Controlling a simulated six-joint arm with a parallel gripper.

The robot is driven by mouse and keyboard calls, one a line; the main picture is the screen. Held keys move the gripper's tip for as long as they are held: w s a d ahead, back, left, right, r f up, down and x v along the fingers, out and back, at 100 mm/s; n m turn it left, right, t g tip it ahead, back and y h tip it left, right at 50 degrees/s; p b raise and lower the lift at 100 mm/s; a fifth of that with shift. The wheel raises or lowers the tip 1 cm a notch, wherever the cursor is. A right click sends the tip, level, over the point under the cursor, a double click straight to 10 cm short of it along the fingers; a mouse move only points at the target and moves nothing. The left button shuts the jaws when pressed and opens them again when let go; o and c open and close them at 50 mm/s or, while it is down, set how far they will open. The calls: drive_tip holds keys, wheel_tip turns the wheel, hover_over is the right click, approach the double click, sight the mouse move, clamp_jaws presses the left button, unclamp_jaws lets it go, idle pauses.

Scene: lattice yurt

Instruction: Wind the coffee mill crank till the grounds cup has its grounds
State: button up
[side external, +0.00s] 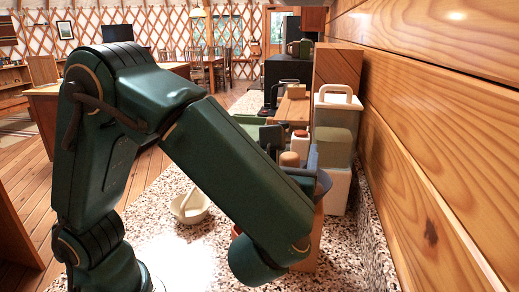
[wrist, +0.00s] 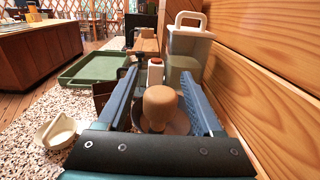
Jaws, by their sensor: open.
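A tan rounded knob (wrist: 160,103), which looks like the coffee mill crank's handle, stands between my two blue fingers in the wrist view. My gripper (wrist: 158,75) is open around it, with a visible gap on each side. Below the knob is a grey-brown round dish-like part of the mill (wrist: 180,122). In the side view the knob (side external: 289,159) shows just beyond my forearm, between the fingers of my gripper (side external: 291,148). My arm hides most of the mill and the crank's arm. I cannot make out the grounds cup or any grounds.
A white bottle with a red cap (wrist: 155,72) stands just beyond the knob. A white-lidded canister (wrist: 187,45) stands behind, near the wooden wall (wrist: 275,75) on the right. A green tray (wrist: 92,68) and a pale bowl with a pestle (wrist: 56,133) lie left on the speckled counter.

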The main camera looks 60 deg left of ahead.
clamp_jaws()
idle(1.4)
